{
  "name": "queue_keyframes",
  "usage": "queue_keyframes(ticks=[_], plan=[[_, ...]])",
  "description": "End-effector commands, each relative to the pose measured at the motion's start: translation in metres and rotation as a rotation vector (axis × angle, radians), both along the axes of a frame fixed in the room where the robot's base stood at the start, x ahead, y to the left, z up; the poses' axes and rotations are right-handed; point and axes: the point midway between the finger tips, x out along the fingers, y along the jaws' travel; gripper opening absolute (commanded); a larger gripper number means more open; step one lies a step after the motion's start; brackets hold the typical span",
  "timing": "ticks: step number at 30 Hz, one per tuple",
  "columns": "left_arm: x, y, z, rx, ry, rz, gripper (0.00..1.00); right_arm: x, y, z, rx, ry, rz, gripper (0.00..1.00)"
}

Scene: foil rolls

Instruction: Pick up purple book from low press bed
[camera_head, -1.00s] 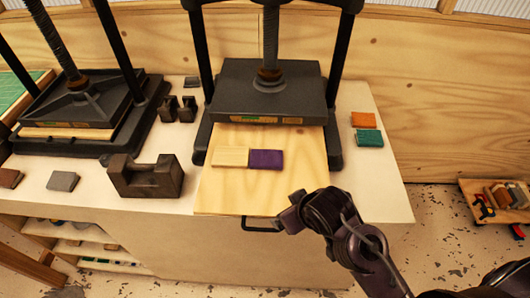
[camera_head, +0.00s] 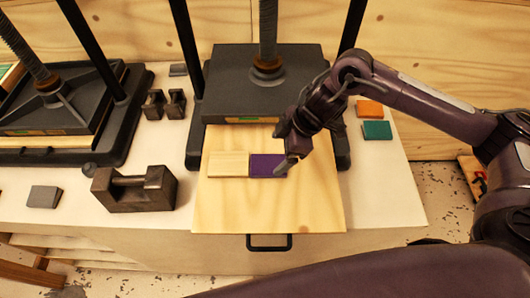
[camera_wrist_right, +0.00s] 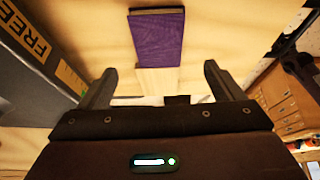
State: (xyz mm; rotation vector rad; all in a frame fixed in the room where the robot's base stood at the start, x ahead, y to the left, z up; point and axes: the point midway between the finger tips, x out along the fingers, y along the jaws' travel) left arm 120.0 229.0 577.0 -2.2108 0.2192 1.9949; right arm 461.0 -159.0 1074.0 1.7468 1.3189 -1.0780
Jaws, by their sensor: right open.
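The purple book (camera_head: 267,166) lies flat on the pale wooden press bed (camera_head: 270,212) in the head view, beside a light wooden block (camera_head: 229,164) on its left. In the right wrist view the purple book (camera_wrist_right: 156,38) shows beyond the fingertips, between them from side to side. My right gripper (camera_head: 284,150) is over the right end of the book and hides part of it. My left gripper is not in view.
The dark press platen (camera_head: 225,95) and its posts stand just behind the book. Orange (camera_head: 369,109) and teal (camera_head: 377,130) books lie to the right. A dark metal weight (camera_head: 135,188) sits to the left. The bed's front part is clear.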

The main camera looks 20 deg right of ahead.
Motion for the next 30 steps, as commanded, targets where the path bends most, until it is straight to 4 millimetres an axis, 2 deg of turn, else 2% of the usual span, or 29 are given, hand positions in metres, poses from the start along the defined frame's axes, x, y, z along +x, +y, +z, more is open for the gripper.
queue_keyframes(ticks=[1,5,12,17,21,30], plan=[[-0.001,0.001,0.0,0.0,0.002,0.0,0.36,0.0,-0.011,0.002,-0.015,0.022,-0.015,0.87],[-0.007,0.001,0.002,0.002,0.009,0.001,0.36,-0.002,-0.02,-0.001,-0.029,0.058,-0.031,0.87],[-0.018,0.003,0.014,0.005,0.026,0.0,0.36,0.001,-0.007,-0.022,-0.027,0.06,-0.031,0.87],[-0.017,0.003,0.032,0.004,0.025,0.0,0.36,0.005,0.008,-0.039,-0.028,0.06,-0.03,0.87],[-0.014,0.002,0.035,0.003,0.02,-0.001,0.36,0.007,0.014,-0.058,-0.028,0.059,-0.031,0.87],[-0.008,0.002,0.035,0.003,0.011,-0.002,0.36,0.008,0.015,-0.065,-0.028,0.055,-0.03,0.87]])
